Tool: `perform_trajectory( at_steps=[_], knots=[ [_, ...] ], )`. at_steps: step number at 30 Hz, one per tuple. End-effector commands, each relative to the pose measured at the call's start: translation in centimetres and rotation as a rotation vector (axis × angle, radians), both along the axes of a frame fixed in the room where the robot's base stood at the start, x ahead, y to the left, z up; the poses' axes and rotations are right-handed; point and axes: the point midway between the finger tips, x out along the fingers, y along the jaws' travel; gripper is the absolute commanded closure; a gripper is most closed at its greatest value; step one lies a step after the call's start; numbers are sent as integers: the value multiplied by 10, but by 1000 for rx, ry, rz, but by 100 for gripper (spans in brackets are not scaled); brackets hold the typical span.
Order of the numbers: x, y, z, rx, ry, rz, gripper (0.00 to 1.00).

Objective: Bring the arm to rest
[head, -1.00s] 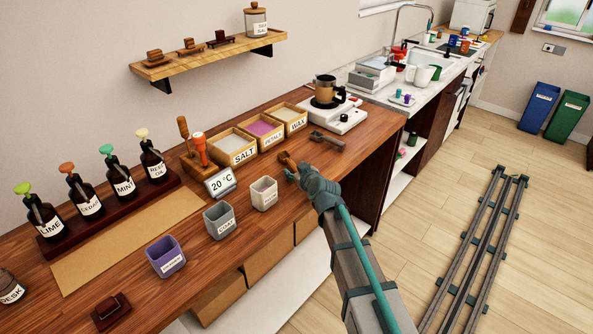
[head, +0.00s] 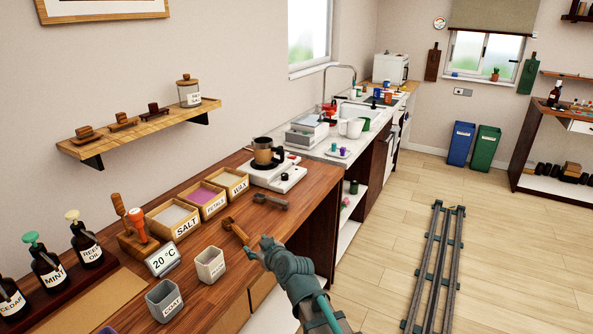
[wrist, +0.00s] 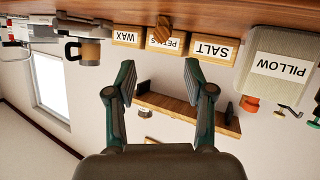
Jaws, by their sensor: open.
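My arm reaches up from the bottom of the head view. My gripper (head: 258,250) is at the front edge of the wooden counter (head: 225,290). In the wrist view, which is upside down, both fingers of my gripper (wrist: 156,80) are spread, with nothing between their tips. A small wooden scoop-like tool (head: 236,231) is just beyond the gripper on the counter; it also shows in the wrist view (wrist: 163,28), in front of the petals box. I cannot tell the exact gap between it and the fingers in the head view.
A white PILLOW cup (head: 210,265) and grey cup (head: 165,300) stand left of the gripper. The labelled boxes (head: 203,198), a hot plate (head: 277,176) and a grey tool (head: 270,201) are behind. Floor rails (head: 436,265) lie right, with open floor around.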

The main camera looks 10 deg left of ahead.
Motion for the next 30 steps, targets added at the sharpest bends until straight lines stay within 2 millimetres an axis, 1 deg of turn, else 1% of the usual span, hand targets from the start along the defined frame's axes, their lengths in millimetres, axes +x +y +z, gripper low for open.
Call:
perform_trajectory(
  at_steps=[2, 11, 13, 17, 20, 21, 23, 24, 26, 27, 29, 30],
  knots=[
    [2, -7, -4, 13, 34, -34, 47],
    [7, -48, -38, 111, 211, -241, 47],
    [5, -60, -55, 122, 256, -288, 47],
    [-3, -85, -101, 87, 343, -340, 47],
    [-14, -105, -139, 41, 414, -366, 47],
    [-20, -115, -157, 22, 446, -379, 47],
    [-31, -131, -184, -11, 501, -399, 47],
    [-39, -143, -203, -35, 542, -414, 47],
    [-56, -162, -234, -75, 609, -438, 47],
    [-68, -175, -255, -101, 657, -455, 47],
    [-89, -195, -285, -141, 732, -480, 47],
    [-105, -209, -304, -166, 784, -497, 47]
  ],
)
